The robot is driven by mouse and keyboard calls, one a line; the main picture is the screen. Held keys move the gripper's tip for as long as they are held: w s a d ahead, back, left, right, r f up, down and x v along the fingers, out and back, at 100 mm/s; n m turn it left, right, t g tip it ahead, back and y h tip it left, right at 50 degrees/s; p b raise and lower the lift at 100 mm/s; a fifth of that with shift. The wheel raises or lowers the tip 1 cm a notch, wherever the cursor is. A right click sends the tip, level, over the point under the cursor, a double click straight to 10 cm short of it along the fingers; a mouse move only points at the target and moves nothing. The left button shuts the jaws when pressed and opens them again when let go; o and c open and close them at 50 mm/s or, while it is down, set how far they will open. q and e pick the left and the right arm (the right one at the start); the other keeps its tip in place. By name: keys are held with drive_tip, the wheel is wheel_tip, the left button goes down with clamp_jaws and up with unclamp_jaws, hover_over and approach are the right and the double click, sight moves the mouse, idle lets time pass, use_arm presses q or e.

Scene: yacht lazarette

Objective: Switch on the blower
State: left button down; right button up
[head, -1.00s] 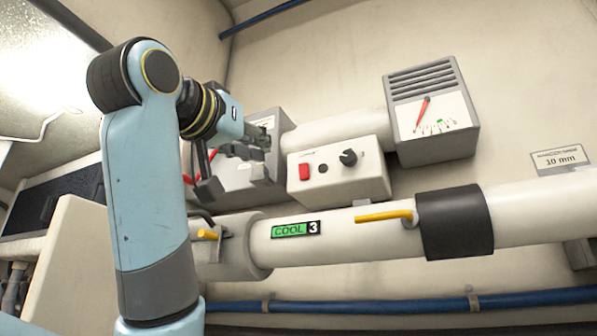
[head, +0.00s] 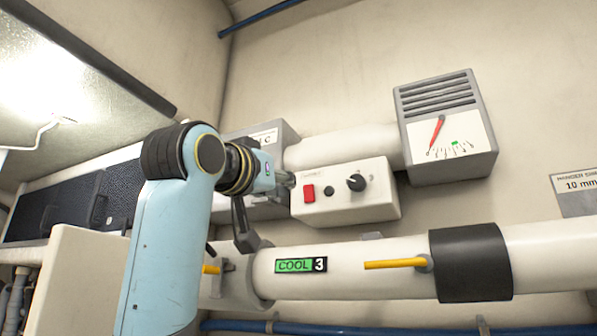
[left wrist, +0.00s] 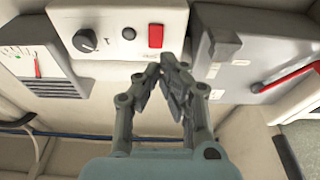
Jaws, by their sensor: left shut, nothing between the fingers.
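A white control box (head: 375,207) on the wall carries a red rocker switch (head: 308,193), a small black button (head: 329,191) and a black knob (head: 356,182). The red switch also shows upright in the left wrist view (left wrist: 155,36). My left gripper (head: 287,180) is shut and empty, just left of the box's front in the head view. In the left wrist view its fingertips (left wrist: 171,66) are together, close to the red switch and slightly to its right. I cannot tell whether they touch the box. No part is clearly labelled as the blower. My right gripper is out of view.
A grey vented gauge (head: 450,138) with a red needle is right of the box. A grey housing (left wrist: 232,45) with a red lever (left wrist: 288,77) is beside my fingers. Below runs a white pipe (head: 345,250) with yellow levers (head: 395,264) and a "COOL 3" label (head: 300,265).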

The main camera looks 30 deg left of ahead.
sight(305, 189)
use_arm(q)
drive_tip(key=p+x, duration=0.1)
drive_tip(key=x, duration=0.5)
drive_tip(key=shift+w+f, duration=0.1)
drive_tip(key=shift+w, duration=0.2)
